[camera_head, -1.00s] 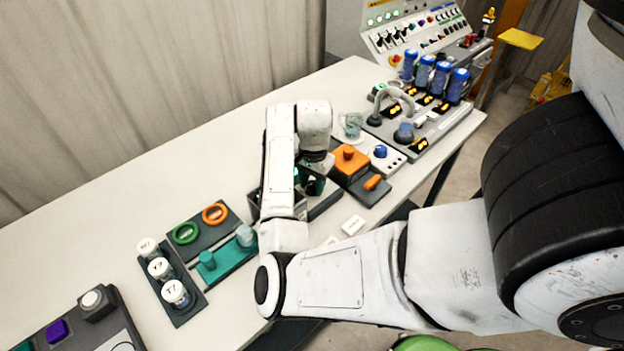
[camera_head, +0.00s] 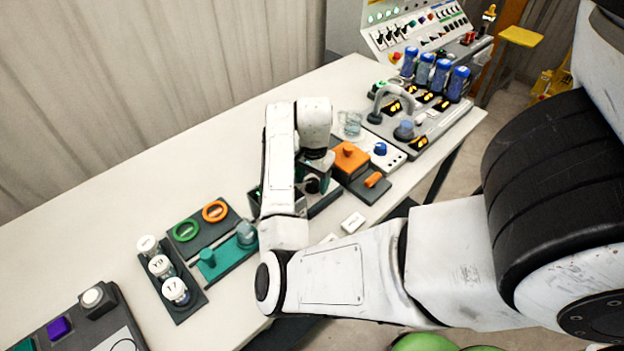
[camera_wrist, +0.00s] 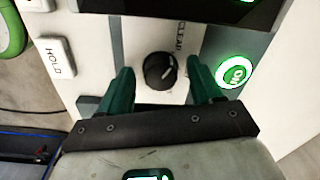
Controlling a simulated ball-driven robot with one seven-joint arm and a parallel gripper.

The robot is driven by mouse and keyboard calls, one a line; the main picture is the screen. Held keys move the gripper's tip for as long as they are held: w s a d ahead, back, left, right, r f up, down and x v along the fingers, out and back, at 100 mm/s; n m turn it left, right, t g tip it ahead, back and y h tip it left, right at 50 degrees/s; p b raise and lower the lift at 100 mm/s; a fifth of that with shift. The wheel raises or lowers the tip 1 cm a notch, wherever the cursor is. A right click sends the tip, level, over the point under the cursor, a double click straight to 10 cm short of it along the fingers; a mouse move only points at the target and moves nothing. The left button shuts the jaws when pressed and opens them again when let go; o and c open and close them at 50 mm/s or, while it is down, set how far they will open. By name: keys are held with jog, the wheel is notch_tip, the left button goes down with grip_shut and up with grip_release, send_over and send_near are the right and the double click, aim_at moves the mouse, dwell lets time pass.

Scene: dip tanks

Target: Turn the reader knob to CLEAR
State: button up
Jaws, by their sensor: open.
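The reader knob (camera_wrist: 159,70) is round and black with a pale pointer mark, seen from above in the wrist view. It sits on a white panel (camera_wrist: 131,38) under printed lettering that reads CLEAR, sideways, at its upper right. The pointer mark is at the knob's right side; its exact setting is hard to tell. My gripper (camera_wrist: 161,67) is open, with one green finger on either side of the knob and a gap at each side. In the head view my gripper (camera_head: 316,184) is over the reader, which my arm mostly hides.
In the wrist view, a lit green ON button (camera_wrist: 234,71) is close to the right finger, and a white HOLD tag (camera_wrist: 55,61) is at left. In the head view, an orange block (camera_head: 350,157) and a glass beaker (camera_head: 350,122) stand right of my gripper. The back-left tabletop is clear.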

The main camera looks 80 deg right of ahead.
aim_at(314, 183)
notch_tip(314, 183, up, 11)
jog(key=p, duration=0.1)
jog(key=shift+s, duration=0.15)
jog(key=shift+s+f, duration=0.1)
jog(key=shift+f, duration=0.1)
dwell(0.6)
